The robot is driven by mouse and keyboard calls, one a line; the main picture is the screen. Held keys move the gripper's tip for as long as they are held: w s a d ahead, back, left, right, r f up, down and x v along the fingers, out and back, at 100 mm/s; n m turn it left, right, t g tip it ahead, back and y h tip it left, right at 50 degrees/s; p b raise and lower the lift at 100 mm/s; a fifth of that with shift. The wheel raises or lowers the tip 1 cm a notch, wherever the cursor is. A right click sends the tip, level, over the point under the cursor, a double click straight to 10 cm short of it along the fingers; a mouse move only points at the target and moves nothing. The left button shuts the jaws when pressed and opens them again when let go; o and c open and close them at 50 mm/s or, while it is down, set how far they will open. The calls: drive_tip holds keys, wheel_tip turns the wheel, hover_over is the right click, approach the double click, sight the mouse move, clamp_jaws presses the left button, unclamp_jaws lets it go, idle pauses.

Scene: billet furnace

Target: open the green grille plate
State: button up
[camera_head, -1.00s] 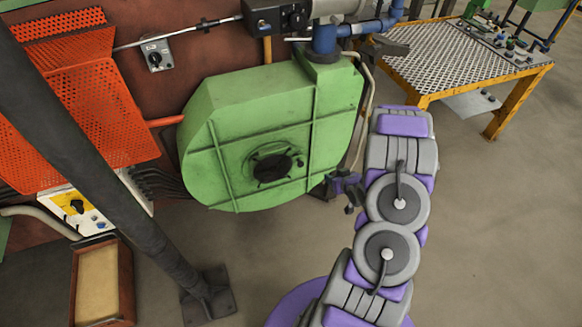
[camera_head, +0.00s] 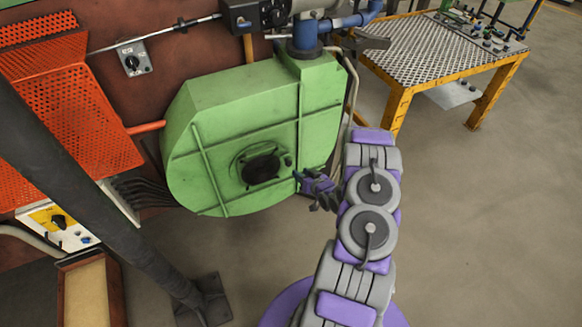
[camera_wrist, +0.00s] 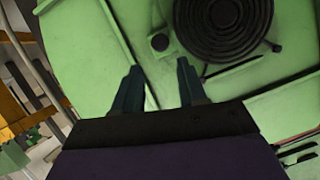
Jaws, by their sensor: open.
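The green grille plate (camera_head: 262,166) is on the front of the green blower housing, with a dark round centre in the head view. In the wrist view the grille (camera_wrist: 222,28) shows as dark concentric rings at the top, cut by the picture edge. A small dark round knob (camera_wrist: 160,42) is on the green surface just left of the rings. My gripper (camera_head: 292,170) is just right of the grille in the head view. In the wrist view my gripper (camera_wrist: 158,68) is open, its two fingers pointing toward the knob, with nothing between them. Whether the fingertips touch the housing cannot be told.
A dark slanting post (camera_head: 110,205) stands at the left, in front of the orange perforated guards (camera_head: 75,115). A yellow-framed table (camera_head: 445,60) stands at the back right. Pipes (camera_head: 352,85) run beside the housing. The floor at the right is clear.

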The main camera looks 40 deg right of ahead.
sight(290, 164)
drive_tip(key=b+x, duration=0.1)
drive_tip(key=x, duration=0.8)
drive_tip(key=shift+b, duration=0.3)
clamp_jaws()
